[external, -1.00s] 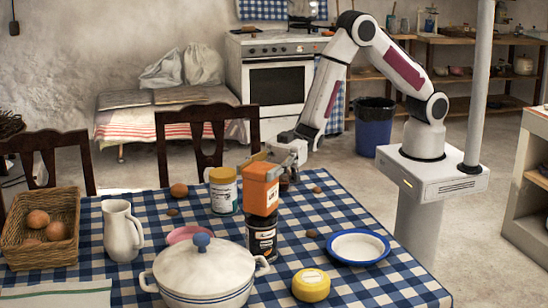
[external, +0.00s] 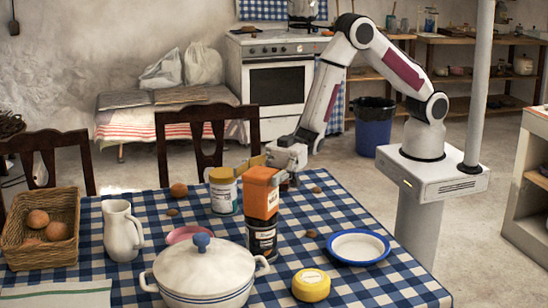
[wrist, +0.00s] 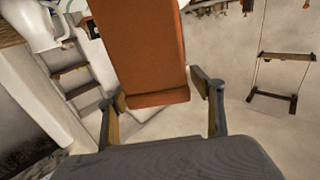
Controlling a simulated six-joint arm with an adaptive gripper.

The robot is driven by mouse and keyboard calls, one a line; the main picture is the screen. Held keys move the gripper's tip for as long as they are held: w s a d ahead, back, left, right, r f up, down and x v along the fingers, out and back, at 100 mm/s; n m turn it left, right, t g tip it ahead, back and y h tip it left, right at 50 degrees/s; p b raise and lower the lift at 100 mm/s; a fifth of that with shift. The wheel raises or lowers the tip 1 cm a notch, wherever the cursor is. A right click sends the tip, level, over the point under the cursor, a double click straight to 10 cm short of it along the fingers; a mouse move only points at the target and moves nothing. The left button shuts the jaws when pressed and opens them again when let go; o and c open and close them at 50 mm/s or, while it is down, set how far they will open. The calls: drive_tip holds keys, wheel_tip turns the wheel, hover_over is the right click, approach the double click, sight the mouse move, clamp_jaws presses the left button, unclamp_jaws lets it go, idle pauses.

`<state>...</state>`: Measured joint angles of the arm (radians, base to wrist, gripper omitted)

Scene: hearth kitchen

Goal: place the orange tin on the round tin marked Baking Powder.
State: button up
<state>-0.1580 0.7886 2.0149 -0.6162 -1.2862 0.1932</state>
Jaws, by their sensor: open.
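The orange tin (external: 261,193) stands upright on top of a dark round tin (external: 262,240) with a pale label; the lettering is too small to read. The two look in contact. My gripper (external: 268,165) is at the orange tin's upper part, reaching in from behind it; the tin hides part of the fingers. In the wrist view the orange tin (wrist: 140,50) is between the open fingers of my gripper (wrist: 162,98), with a gap showing on each side. The dark tin is not visible there.
A white tin with a yellow lid (external: 222,192) stands just left of the stack. A lidded white pot (external: 205,270) is close in front. A yellow round tin (external: 311,285), a blue-rimmed plate (external: 358,247), a white jug (external: 122,232) and a basket (external: 40,232) are around the table.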

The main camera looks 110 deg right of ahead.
drive_tip(key=shift+r, duration=0.1)
drive_tip(key=shift+s+d, duration=0.1)
drive_tip(key=v, duration=1.1)
drive_tip(key=shift+s+d, duration=0.25)
drive_tip(key=shift+s, duration=0.05)
drive_tip(key=shift+r, duration=0.1)
idle(0.5)
